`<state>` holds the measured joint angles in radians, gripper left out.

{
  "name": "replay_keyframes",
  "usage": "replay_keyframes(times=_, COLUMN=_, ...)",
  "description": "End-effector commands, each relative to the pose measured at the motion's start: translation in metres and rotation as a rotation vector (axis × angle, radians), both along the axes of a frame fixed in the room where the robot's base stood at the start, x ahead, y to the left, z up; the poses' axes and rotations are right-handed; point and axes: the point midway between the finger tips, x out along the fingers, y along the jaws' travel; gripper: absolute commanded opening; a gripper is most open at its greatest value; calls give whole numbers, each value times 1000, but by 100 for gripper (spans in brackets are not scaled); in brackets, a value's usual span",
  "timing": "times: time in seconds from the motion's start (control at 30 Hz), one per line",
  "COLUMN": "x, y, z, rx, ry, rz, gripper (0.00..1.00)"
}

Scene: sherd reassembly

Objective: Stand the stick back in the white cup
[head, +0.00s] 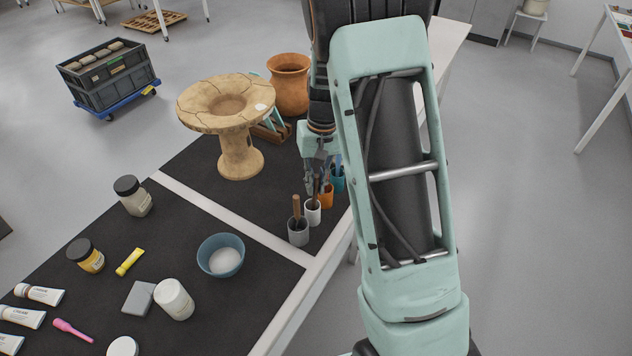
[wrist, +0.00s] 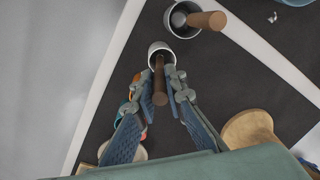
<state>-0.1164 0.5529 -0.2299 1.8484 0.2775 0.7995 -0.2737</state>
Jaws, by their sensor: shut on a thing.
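The white cup (head: 312,214) stands in a row of cups near the right edge of the dark-topped table. It also shows in the wrist view (wrist: 155,48). My gripper (wrist: 159,77) is shut on a dark brown stick (wrist: 160,97), one finger on each side. In the wrist view the stick's far end reaches over the white cup's mouth and seems to lie inside the rim; how deep it goes I cannot tell. In the head view my gripper (head: 317,178) is just above the white cup, and the stick is mostly hidden by the fingers.
A grey cup (head: 298,235) with a wooden-handled tool stands nearest in front. Orange (head: 327,198) and teal (head: 338,183) cups stand behind, close to my gripper. A cracked pedestal vessel (head: 240,155) stands to the left.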

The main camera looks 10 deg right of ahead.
Motion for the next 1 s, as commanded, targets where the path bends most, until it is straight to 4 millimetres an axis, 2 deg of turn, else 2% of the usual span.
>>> replay_keyframes(times=0.3, x=0, y=0, z=-2, rx=0, ry=0, rz=0, gripper=0)
replay_keyframes(times=0.33, x=0, y=0, z=-2, rx=0, ry=0, rz=0, gripper=14)
replay_keyframes(times=0.5, x=0, y=0, z=-2, rx=0, ry=0, rz=0, gripper=31)
replay_keyframes(times=0.83, x=1, y=0, z=2, rx=0, ry=-2, rz=0, gripper=31)
replay_keyframes(times=1.0, x=2, y=-2, z=27, rx=0, ry=-6, rz=1, gripper=31)
